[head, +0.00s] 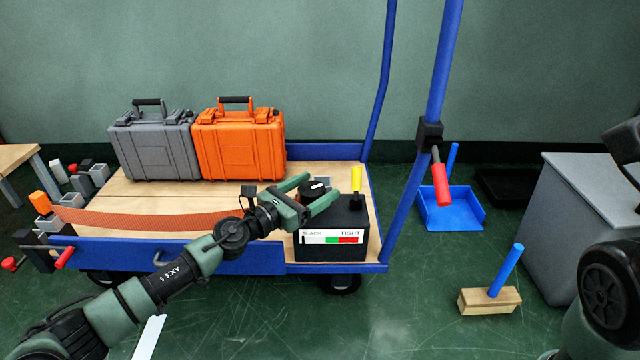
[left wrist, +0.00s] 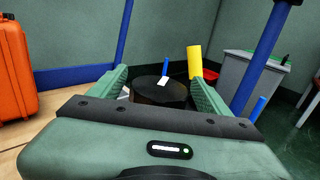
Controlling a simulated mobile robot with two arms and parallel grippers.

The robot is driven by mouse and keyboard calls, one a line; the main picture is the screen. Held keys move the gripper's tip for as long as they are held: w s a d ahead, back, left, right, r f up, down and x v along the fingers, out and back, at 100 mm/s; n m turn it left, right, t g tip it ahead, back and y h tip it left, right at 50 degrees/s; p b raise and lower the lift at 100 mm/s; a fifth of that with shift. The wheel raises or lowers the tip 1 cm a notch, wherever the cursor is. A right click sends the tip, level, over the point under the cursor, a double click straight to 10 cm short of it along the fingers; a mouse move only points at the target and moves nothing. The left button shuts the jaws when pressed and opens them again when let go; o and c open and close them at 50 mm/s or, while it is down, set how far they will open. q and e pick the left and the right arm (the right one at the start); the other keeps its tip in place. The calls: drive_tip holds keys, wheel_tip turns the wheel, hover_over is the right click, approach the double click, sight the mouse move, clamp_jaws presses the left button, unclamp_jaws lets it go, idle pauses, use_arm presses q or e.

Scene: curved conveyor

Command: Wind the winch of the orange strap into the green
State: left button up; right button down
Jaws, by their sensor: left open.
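The winch is a black box (head: 333,229) at the front right of the cart, with a round black knob (head: 314,187) on top bearing a white mark. Its front gauge (head: 331,239) has white, red and green bands; I cannot make out a needle. A yellow lever (head: 356,178) stands beside the knob. The orange strap (head: 150,219) runs across the deck from the left toward the winch, its right end hidden behind my arm. My left gripper (head: 312,192) is open, its fingers either side of the knob (left wrist: 160,91). My right gripper is not visible.
A grey case (head: 155,150) and an orange case (head: 240,150) stand at the back of the deck (head: 320,168). A blue post (head: 412,175) with a red handle (head: 440,185) rises right of the winch. A grey cabinet (head: 570,220) stands at right.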

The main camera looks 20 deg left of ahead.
sight(302, 196)
use_arm(q)
drive_tip(key=v, duration=0.5)
drive_tip(key=shift+s+a, duration=0.2)
drive_tip(key=shift+s, duration=0.15)
